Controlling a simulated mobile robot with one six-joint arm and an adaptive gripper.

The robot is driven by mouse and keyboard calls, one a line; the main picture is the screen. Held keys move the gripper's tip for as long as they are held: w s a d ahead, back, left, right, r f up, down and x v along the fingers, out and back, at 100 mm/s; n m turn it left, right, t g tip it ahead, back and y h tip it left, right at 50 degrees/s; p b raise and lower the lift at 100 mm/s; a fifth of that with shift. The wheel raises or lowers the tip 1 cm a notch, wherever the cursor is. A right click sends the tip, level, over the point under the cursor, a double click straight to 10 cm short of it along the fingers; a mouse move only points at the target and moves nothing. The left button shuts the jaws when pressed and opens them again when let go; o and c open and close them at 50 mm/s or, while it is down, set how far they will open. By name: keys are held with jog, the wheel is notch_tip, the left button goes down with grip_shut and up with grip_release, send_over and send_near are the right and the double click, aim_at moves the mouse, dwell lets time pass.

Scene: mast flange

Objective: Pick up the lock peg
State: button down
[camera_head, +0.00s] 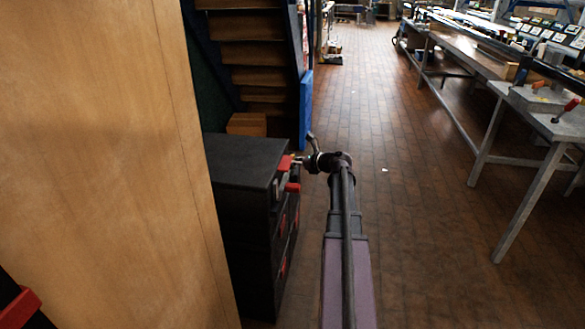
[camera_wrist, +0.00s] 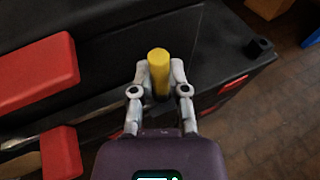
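The lock peg, a yellow cylinder (camera_wrist: 159,74), stands between the two grey fingers of my gripper (camera_wrist: 160,76) in the wrist view. The fingers lie close against both sides of it, with almost no gap, so my gripper looks shut on it. Its lower end is hidden or dark against the black cabinet, and I cannot tell whether it sits in a hole. In the head view my gripper (camera_head: 308,160) is at the right front edge of the black cabinet. The peg is too small to make out there.
The black cabinet (camera_head: 240,150) has red handles (camera_wrist: 40,72) and a small black knob (camera_wrist: 259,47). A wooden panel (camera_head: 100,130) blocks the left. A metal workbench (camera_head: 555,125) is at right. The brick-patterned floor (camera_head: 420,210) between is mostly clear.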

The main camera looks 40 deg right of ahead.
jog(key=shift+r, duration=0.15)
dwell(0.3)
notch_tip(320, 180, up, 18)
jog(key=p, duration=1.8)
jog(key=shift+f, duration=0.2)
